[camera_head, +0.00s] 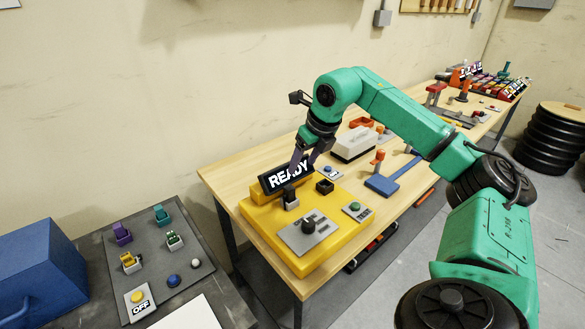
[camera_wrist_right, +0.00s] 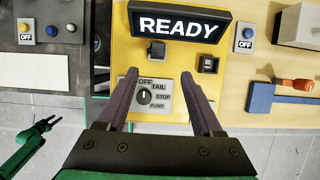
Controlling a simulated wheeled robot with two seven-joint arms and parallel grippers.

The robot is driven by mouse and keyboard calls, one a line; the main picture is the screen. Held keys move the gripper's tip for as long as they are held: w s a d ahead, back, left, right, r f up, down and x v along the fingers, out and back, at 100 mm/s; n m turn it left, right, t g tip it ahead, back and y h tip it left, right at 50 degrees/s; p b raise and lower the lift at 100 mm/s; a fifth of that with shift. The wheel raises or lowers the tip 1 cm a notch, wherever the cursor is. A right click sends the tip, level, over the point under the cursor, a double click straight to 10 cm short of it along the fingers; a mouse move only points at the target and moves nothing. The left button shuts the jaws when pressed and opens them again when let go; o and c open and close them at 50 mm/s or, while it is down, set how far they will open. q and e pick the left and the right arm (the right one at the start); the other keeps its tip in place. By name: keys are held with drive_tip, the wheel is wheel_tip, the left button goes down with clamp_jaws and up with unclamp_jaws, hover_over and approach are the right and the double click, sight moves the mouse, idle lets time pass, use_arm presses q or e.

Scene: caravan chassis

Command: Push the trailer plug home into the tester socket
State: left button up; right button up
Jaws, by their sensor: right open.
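The yellow tester (camera_head: 257,217) stands on the wooden bench with a lit READY display (camera_head: 289,176). A black plug-like block (camera_head: 291,194) stands upright in a pale holder on it; it also shows in the right wrist view (camera_wrist_right: 156,50). A dark square socket (camera_head: 325,187) sits to its right, also in the wrist view (camera_wrist_right: 208,65). I cannot tell for certain which is plug and which is socket. My right gripper (camera_wrist_right: 160,75) is open and empty above the tester, its fingers spanning the block's line. My left gripper (camera_wrist_right: 46,125) shows at the wrist view's left, fingers apart.
A control panel with a knob (camera_head: 308,227) lies on the tester's front, with a green button (camera_head: 355,207) beside it. A grey side table (camera_head: 190,222) with coloured parts is at left.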

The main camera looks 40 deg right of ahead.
sight(290, 188)
drive_tip(key=p+x, duration=0.3)
drive_tip(key=x, duration=1)
drive_tip(key=shift+a, duration=0.15)
drive_tip(key=shift+w+f, duration=0.2)
drive_tip(key=shift+f, duration=0.2)
clamp_jaws()
drive_tip(key=shift+r+p, duration=1.85)
drive_tip(key=shift+r, duration=0.85)
use_arm(q)
wheel_tip(290, 188, up, 7)
drive_tip(key=shift+f, duration=0.15)
use_arm(e)
drive_tip(key=shift+a, duration=0.1)
